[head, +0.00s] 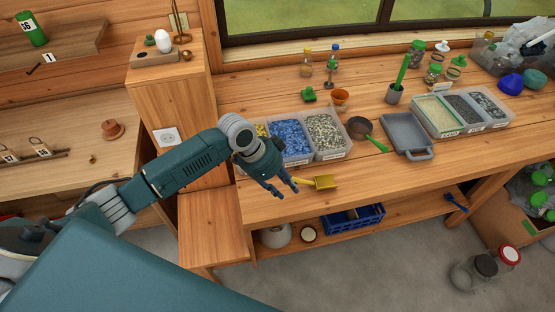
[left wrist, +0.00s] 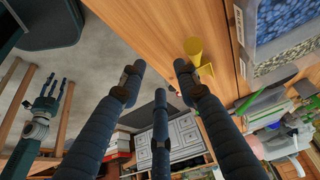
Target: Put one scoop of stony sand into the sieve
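A yellow scoop (head: 323,182) lies at the front edge of the workbench. It also shows in the left wrist view (left wrist: 195,48), beyond the fingertips. My left gripper (head: 289,189) is just left of the scoop's handle, with its fingers spread and nothing between them (left wrist: 158,76). A round dark pan with a green handle (head: 359,126), which looks like the sieve, lies behind the scoop to the right. A bin of mixed grey-beige gravel (head: 324,130), possibly the stony sand, stands behind the scoop. My right gripper (left wrist: 46,104) shows at the left wrist view's left, fingers apart and empty.
A bin of blue stones (head: 290,138) adjoins the gravel bin. A grey tray (head: 405,133) lies right of the pan. Bins of pale sand (head: 437,114) and darker grains (head: 466,107) stand further right. Bare bench lies right of the scoop.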

